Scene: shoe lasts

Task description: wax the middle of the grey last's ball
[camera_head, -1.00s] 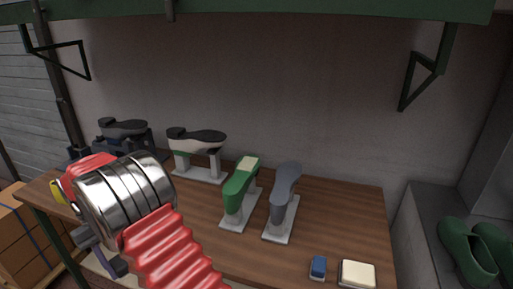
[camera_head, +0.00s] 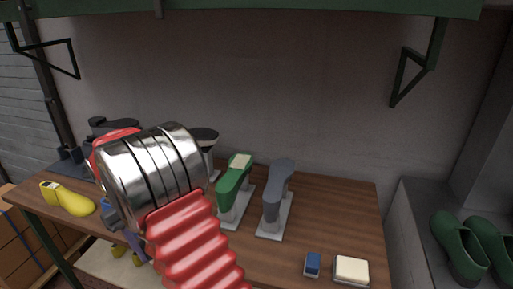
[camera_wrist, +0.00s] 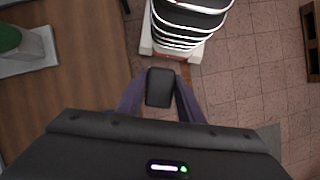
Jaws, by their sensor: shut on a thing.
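The grey last (camera_head: 277,180) stands sole up on a pale stand, right of the middle of the bench in the head view. My gripper (camera_wrist: 160,78) has purple fingers closed on the sides of a small dark block (camera_wrist: 160,90) in the wrist view. The block hangs over the tiled floor just off the bench edge, well left of and apart from the grey last. In the head view, my arm hides most of the gripper; only a purple part shows at lower left. The grey last is not in the wrist view.
A green last (camera_head: 234,186) with a cream patch stands close left of the grey one. A blue block (camera_head: 312,264) and a cream pad (camera_head: 351,270) lie at front right. A yellow last (camera_head: 68,199) lies at left.

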